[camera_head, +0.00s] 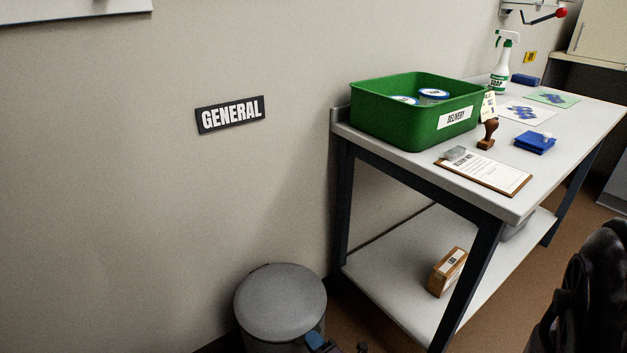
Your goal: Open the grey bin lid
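The grey bin (311,341) stands on the floor against the wall at the bottom centre. Its round grey lid (280,300) lies flat and looks closed. Most of the bin's body is below the picture or hidden under the lid. Small dark and blue parts at the bottom edge, just right of the bin, appear to be the tip of my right gripper (322,343). Most of it is cut off, so its opening and any contact with the bin cannot be made out. My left gripper is out of view.
A black "GENERAL" sign (230,115) is on the wall above the bin. The bench (400,148) stands to the right, with a green delivery tray (400,125) on top and a brown box (447,272) on its lower shelf (390,268). Its near leg is close to the bin.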

